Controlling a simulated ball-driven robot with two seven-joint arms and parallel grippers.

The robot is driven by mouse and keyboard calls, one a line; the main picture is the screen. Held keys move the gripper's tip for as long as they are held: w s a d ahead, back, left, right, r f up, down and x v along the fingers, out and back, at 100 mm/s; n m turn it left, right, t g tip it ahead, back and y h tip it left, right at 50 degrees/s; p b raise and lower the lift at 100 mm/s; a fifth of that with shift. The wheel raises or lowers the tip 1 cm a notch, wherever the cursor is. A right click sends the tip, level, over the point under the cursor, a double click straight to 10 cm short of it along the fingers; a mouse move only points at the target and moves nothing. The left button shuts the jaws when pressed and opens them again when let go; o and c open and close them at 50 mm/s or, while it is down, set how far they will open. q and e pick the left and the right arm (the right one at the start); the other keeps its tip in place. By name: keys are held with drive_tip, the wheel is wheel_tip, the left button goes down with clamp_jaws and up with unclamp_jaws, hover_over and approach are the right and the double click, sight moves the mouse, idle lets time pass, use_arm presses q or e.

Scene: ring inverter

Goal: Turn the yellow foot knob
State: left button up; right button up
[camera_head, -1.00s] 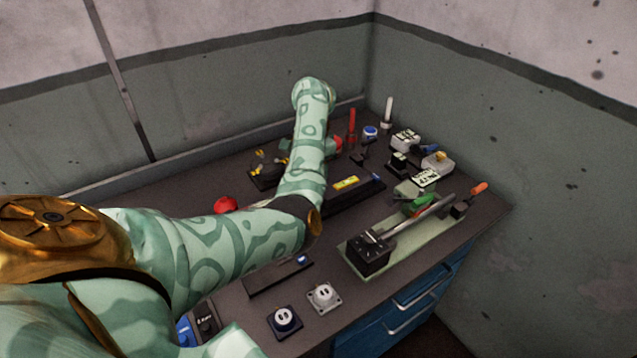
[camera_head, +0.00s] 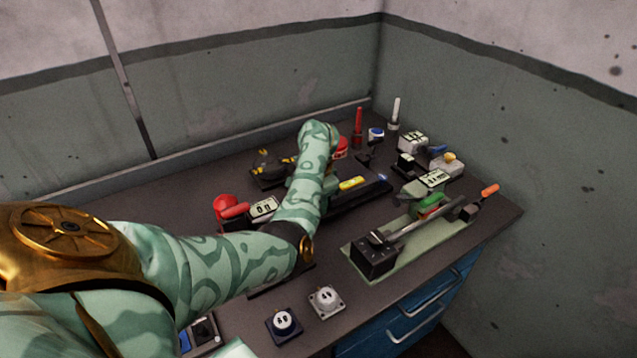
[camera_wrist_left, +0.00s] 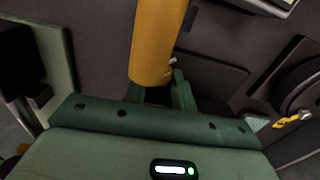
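A long yellow cylinder (camera_wrist_left: 153,40) hangs into the left wrist view, its rounded end between and in front of my left gripper's green fingers (camera_wrist_left: 160,92). The fingers stand apart, but the cylinder covers their tips, so contact is unclear. In the head view, my left forearm reaches over the bench and hides the gripper. Yellow parts there are a yellow block (camera_head: 352,183) on a dark bar right of the forearm, a yellow knob (camera_head: 449,157) on a pale box, and a black-and-yellow device (camera_head: 266,164) behind the forearm. I cannot tell which is the foot knob. My right gripper is out of view.
A long lever on a pale green plate (camera_head: 360,246) stands at the right. A red knob (camera_head: 222,204) is left of my forearm. A blue and a white socket (camera_head: 326,301) lie near the front edge. Red and white posts stand at the back, by the walls.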

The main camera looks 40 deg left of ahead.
use_arm(q)
drive_tip(key=shift+c, duration=1.3)
drive_tip(key=n+b, duration=0.2)
drive_tip(key=b, duration=0.1)
drive_tip(key=shift+w+f+n, duration=0.1)
drive_tip(key=shift+f+n, duration=0.2)
drive_tip(key=shift+r, duration=0.2)
drive_tip(key=shift+r+n, duration=0.1)
drive_tip(key=shift+n, duration=0.2)
drive_tip(key=o, duration=1)
drive_tip(key=shift+r, duration=0.1)
wheel_tip(320, 180, up, 16)
drive_tip(key=p, duration=0.5)
drive_tip(key=shift+p, duration=0.3)
